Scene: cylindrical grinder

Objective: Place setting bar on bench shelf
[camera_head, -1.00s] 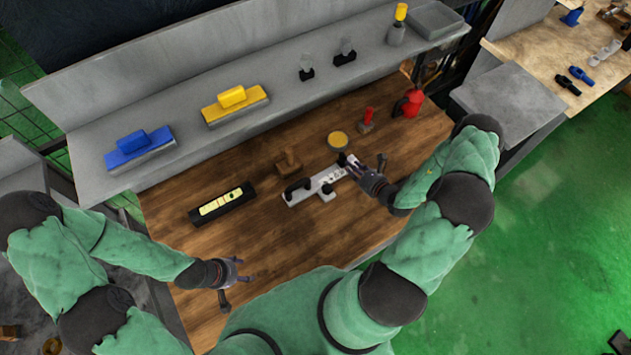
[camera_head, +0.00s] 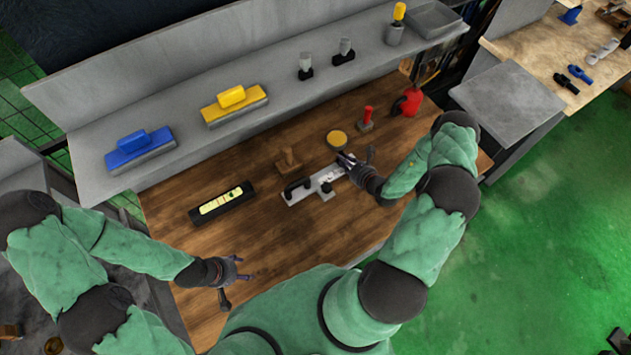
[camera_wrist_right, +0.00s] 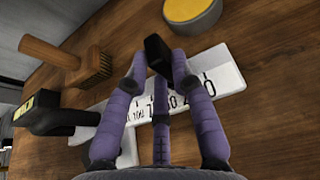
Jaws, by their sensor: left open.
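The setting bar, a pale bar with printed numbers and black handles (camera_head: 322,180), lies on the wooden bench top; its scale also shows in the right wrist view (camera_wrist_right: 222,82). My right gripper (camera_head: 347,160) is at the bar's right end. In the right wrist view its purple fingers (camera_wrist_right: 158,62) sit on both sides of a black knob, close to it; I cannot tell whether they press on it. My left gripper (camera_head: 240,268) is open and empty over the bench's front left. The grey bench shelf (camera_head: 285,88) runs along the back.
The shelf carries a blue block (camera_head: 138,147), a yellow block (camera_head: 234,103) and small tools, with bare gaps between. On the bench are a black level (camera_head: 222,204), a wooden-handled brush (camera_head: 288,163), a yellow-topped tin (camera_head: 337,139) and a red can (camera_head: 411,101).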

